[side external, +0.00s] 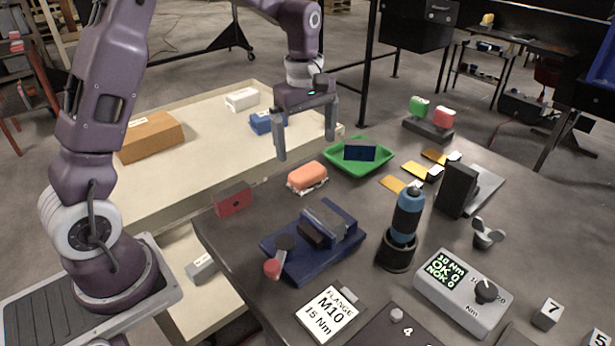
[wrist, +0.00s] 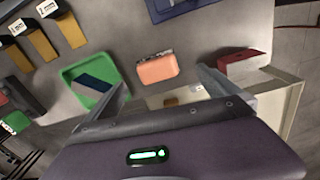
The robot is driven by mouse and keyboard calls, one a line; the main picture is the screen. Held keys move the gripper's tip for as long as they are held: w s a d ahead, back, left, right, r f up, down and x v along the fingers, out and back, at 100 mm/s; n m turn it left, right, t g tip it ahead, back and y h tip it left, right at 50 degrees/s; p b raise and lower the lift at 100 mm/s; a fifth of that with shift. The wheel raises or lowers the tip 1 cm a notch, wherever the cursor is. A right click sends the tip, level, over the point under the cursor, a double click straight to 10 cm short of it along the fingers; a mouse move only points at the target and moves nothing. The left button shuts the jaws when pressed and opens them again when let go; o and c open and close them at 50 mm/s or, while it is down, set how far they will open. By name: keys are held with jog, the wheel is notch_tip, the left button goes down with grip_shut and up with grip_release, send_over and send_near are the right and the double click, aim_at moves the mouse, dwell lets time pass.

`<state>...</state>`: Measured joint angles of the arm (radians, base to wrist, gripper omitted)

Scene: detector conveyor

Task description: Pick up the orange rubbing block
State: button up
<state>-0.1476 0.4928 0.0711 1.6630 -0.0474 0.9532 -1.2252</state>
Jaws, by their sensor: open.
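The orange rubbing block (side external: 308,175) lies on the dark table near its far left edge, with a pale layer showing along its underside. It also shows in the wrist view (wrist: 157,68), between and beyond the two fingers. My gripper (side external: 307,148) is open and empty. It hangs above the table edge, a little above and behind the block, with one finger on each side of it in the picture. The fingers do not touch the block. In the wrist view my gripper (wrist: 165,85) spans wider than the block.
A green tray (side external: 337,166) holding a dark blue item (side external: 360,152) stands close right of the block. A red box (side external: 233,199) is to its left, a blue vise (side external: 315,243) in front. Behind is a pale conveyor (side external: 200,160) with boxes.

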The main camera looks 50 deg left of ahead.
aim_at(308, 169)
jog(key=f, duration=0.1)
jog(key=w+a+f+n, duration=0.1)
jog(key=f, duration=0.1)
jog(key=shift+w, duration=0.2)
notch_tip(308, 169, down, 7)
jog(key=shift+a+r, duration=0.1)
jog(key=shift+r, duration=0.1)
jog(key=c, duration=1.5)
jog(key=shift+o, duration=0.2)
notch_tip(308, 169, up, 10)
jog(key=shift+r, duration=0.1)
